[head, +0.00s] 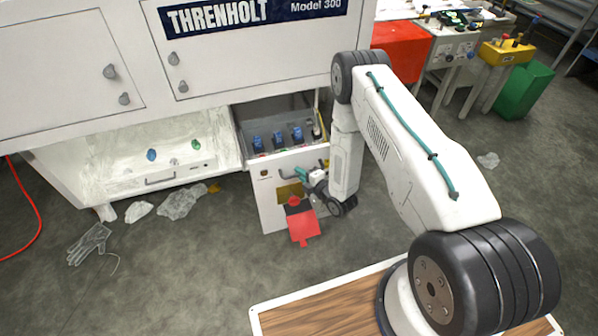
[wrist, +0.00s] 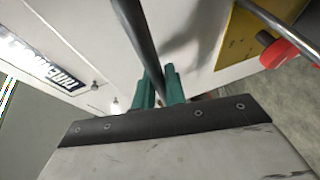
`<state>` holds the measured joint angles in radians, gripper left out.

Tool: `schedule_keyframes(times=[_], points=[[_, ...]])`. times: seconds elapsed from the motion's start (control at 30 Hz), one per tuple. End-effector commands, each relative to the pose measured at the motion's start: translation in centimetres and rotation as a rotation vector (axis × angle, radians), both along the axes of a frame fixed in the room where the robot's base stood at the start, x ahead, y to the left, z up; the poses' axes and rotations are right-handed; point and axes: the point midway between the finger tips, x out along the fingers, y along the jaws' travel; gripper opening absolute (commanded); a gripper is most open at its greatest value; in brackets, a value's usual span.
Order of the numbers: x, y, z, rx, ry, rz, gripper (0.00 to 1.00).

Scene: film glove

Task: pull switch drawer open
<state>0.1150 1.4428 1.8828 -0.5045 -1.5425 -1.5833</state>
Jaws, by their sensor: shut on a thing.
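The switch drawer (head: 268,205) is a white-fronted drawer under the Threnholt cabinet. It stands pulled out, with blue switches (head: 278,139) showing inside its open top. A bar handle (head: 288,178) is on its front. My gripper (head: 301,174) is at this handle, its teal fingers closed around it. In the wrist view, the teal fingers (wrist: 160,88) are shut on the dark handle bar (wrist: 137,40), close to the white drawer front. Part of the handle is hidden by the fingers.
Left of the drawer is an open white bay (head: 150,140). A glove (head: 88,243) and crumpled film (head: 181,201) lie on the floor. A wooden-topped platform (head: 310,315) is in front.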

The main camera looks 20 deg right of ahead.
Motion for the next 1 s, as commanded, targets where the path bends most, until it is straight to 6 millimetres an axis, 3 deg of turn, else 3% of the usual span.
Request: schedule_keyframes(times=[0.4, 0.43, 0.5, 0.8, 1.0], points=[[-0.2, 0.2, -0.1, 0.000, 0.002, 0.003, 0.00], [-0.2, 0.2, -0.1, 0.000, 0.002, 0.003, 0.21], [-0.2, 0.2, -0.1, 0.000, 0.002, 0.003, 0.34], [-0.3, 0.0, 0.0, 0.000, 0.001, 0.001, 0.34], [-2.7, -1.0, 0.5, 0.000, 0.004, -0.001, 0.34]])
